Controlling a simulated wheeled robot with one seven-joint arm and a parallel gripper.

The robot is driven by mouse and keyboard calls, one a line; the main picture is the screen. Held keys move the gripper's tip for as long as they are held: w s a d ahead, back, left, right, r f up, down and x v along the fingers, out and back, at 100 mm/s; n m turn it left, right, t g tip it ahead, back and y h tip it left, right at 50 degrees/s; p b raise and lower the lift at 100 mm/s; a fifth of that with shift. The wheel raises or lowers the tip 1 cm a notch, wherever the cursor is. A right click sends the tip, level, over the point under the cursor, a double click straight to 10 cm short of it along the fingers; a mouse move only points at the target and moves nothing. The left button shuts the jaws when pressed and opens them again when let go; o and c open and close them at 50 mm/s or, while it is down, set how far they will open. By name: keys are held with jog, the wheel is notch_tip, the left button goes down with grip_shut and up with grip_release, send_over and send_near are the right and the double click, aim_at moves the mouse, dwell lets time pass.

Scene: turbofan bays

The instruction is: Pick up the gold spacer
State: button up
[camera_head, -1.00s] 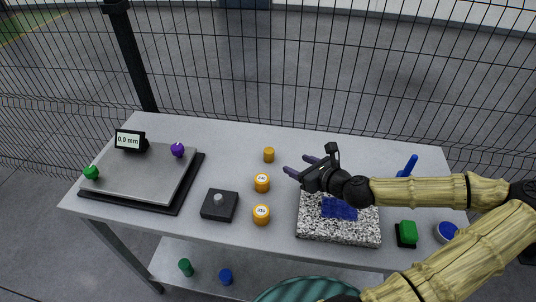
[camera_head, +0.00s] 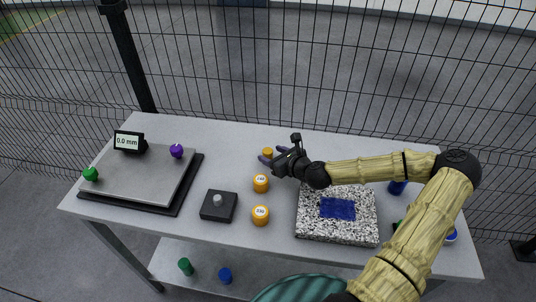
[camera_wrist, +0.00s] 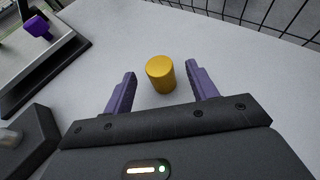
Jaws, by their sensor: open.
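The gold spacer (camera_wrist: 160,75) is a plain short gold cylinder standing upright on the grey table. In the wrist view it sits between and slightly beyond the two purple fingers of my gripper (camera_wrist: 161,86), with a gap on each side. My gripper is open and empty. In the head view the gold spacer (camera_head: 267,153) shows just behind my gripper (camera_head: 272,156), partly hidden by a finger. Two orange-gold cylinders with labelled white tops, one upper (camera_head: 261,183) and one lower (camera_head: 260,215), stand nearer the table's front.
A black block with a light knob (camera_head: 219,206) stands left of the labelled cylinders. A grey plate on a black base (camera_head: 140,175), with a 0.0 mm display (camera_head: 129,141), fills the left. A speckled block with a blue patch (camera_head: 337,228) lies right. Wire fence rises behind.

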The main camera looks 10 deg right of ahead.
aim_at(269, 151)
jog(key=shift+s, duration=0.15)
jog(key=p+x, duration=0.1)
jog(key=x, duration=0.4)
jog(key=shift+r, duration=0.15)
dwell(0.4)
jog(key=c, duration=1.2)
jog(key=shift+r, duration=0.15)
notch_tip(269, 151, up, 10)
jog(key=shift+f, duration=0.1)
